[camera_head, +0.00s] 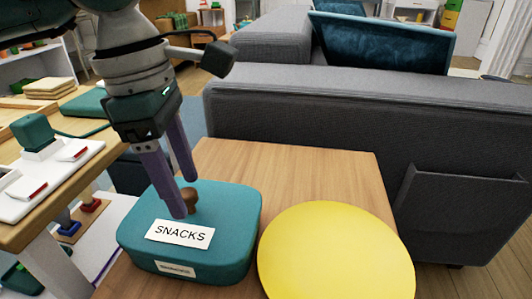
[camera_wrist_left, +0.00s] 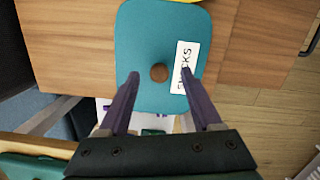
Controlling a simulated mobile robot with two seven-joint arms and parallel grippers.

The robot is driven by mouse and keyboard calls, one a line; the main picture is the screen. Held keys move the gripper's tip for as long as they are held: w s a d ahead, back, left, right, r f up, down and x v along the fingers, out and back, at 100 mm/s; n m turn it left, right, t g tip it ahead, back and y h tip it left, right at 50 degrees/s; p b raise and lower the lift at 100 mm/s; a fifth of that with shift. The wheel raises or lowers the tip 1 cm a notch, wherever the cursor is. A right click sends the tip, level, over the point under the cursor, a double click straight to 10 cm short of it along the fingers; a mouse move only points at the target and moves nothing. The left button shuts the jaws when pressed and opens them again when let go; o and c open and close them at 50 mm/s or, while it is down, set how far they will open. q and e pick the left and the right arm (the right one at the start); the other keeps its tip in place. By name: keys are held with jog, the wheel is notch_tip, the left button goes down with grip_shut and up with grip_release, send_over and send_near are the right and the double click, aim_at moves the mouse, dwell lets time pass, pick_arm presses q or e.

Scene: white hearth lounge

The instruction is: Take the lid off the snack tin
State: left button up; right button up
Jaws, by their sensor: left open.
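The teal snack tin (camera_head: 190,238) stands on a small wooden table, its lid on, with a white SNACKS label on top. A round brown knob (camera_head: 191,197) sits in the middle of the lid. My left gripper (camera_head: 186,198) is open above the lid, its purple fingers pointing down near the knob. In the left wrist view the knob (camera_wrist_left: 159,72) lies just ahead of and between the spread fingertips (camera_wrist_left: 160,76), touching neither. The tin (camera_wrist_left: 145,40) shows from above there. My right gripper is not in view.
A round yellow disc (camera_head: 336,254) lies on the wooden table (camera_head: 290,170) right of the tin. A grey sofa (camera_head: 330,130) stands behind the table. A wooden surface at the left holds a white tray (camera_head: 50,175) and a teal block.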

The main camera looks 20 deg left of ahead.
pick_arm(q)
jog(key=shift+d+f, duration=0.1)
jog(key=shift+f, duration=0.85)
jog(key=shift+r, duration=0.1)
grip_shut()
